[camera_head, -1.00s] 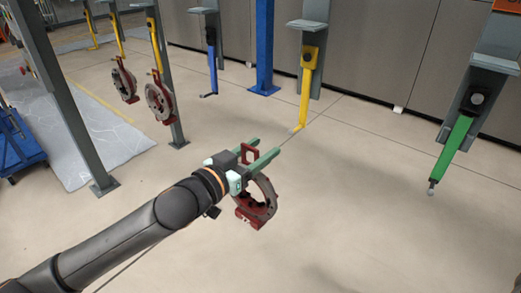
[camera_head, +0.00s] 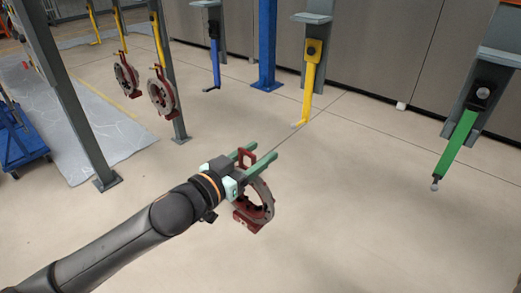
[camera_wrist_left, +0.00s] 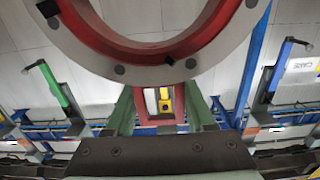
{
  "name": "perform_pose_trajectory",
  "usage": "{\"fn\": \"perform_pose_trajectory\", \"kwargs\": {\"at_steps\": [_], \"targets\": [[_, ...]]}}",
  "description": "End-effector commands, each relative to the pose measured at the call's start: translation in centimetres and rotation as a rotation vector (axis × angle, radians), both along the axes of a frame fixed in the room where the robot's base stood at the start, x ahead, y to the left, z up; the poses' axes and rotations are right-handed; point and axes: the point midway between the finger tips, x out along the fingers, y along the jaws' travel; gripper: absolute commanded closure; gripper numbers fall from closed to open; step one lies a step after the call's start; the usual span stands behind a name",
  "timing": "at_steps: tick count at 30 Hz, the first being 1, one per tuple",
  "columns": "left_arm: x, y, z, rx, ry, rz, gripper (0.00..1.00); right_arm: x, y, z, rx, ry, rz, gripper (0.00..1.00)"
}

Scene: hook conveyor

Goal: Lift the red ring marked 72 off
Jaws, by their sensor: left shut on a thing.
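A red and grey ring (camera_head: 260,200) hangs from my left gripper (camera_head: 262,157) in the head view. The gripper's green fingers are shut on the ring's red square loop (camera_head: 245,158), and the ring is held in the air, clear of every hook. The wrist view shows the ring (camera_wrist_left: 150,66) large above the fingers and its red loop (camera_wrist_left: 178,103) between them. No number can be read on it. My right gripper is not in view.
Two similar red rings (camera_head: 126,78) (camera_head: 162,95) hang from yellow hooks at the left. A yellow hook (camera_head: 308,92), a blue hook (camera_head: 215,65) and a green hook (camera_head: 457,148) hang empty. A grey post (camera_head: 75,110) stands at the left. The middle floor is clear.

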Motion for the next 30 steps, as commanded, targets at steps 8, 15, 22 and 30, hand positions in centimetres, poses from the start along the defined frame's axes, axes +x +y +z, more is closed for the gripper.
{"fn": "perform_pose_trajectory", "kwargs": {"at_steps": [8,15,22,30], "targets": [[-1.0,0.8,0.4,-0.003,-0.008,-0.001,1.0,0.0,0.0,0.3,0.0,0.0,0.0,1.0],[-1.9,1.4,0.4,-0.003,-0.007,-0.001,1.0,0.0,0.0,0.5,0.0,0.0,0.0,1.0],[-2.7,2.1,0.3,-0.003,-0.007,-0.001,1.0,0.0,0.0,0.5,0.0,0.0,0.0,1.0],[-3.7,2.7,0.3,-0.003,-0.007,-0.001,1.0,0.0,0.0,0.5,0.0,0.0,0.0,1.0]]}}
